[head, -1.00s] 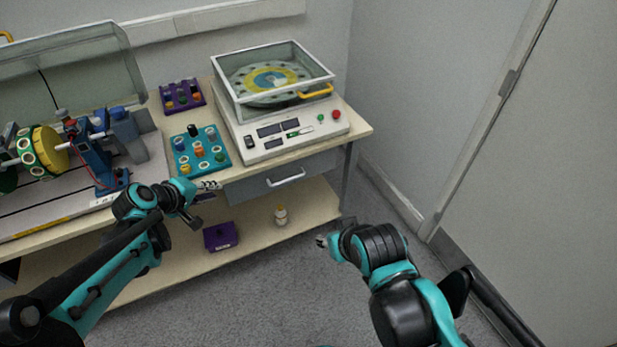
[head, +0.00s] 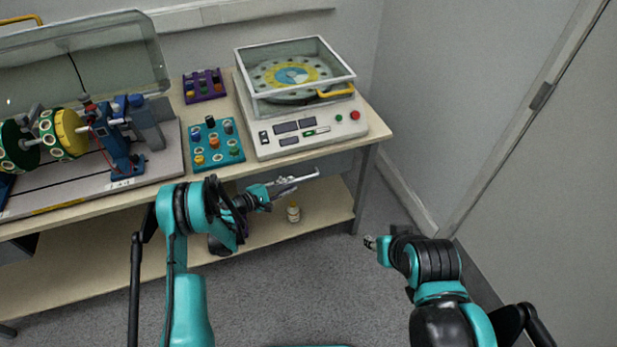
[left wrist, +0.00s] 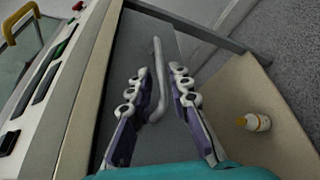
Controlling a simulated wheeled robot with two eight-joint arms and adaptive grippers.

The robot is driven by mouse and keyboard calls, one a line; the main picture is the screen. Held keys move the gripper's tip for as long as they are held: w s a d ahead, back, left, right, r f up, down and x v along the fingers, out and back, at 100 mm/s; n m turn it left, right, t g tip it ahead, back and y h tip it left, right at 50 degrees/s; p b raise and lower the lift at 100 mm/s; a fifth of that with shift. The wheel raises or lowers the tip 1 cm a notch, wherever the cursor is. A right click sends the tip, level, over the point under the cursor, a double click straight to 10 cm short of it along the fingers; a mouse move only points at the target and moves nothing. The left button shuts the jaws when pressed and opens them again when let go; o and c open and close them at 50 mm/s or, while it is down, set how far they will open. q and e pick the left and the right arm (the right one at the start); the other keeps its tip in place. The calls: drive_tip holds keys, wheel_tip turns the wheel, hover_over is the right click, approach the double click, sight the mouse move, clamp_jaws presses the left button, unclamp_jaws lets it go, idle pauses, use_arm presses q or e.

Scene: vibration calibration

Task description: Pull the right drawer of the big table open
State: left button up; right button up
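The right drawer (head: 338,163) is a grey front under the right end of the big table (head: 378,131); it looks closed. Its light bar handle (left wrist: 158,75) shows in the left wrist view, between the two fingers of my left gripper (left wrist: 160,92). The fingers are apart, one on each side of the handle, with a gap visible. In the head view my left gripper (head: 287,184) is in front of the drawer and hides part of it and its handle. My right gripper (head: 371,243) is above the floor, right of the table; its fingers are too small to read.
A lower shelf (head: 330,205) holds a small white bottle (head: 293,213) below the drawer. On top stand a glass-covered machine (head: 295,100), a teal block with knobs (head: 216,145), a purple rack (head: 204,86) and a rotor rig (head: 90,150). Floor in front is clear.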

sight(301, 179)
use_arm(q)
drive_tip(key=b+x, duration=0.2)
drive_tip(key=x, duration=0.4)
drive_tip(key=shift+w+d, duration=0.4)
drive_tip(key=shift+c, duration=0.3)
clamp_jaws()
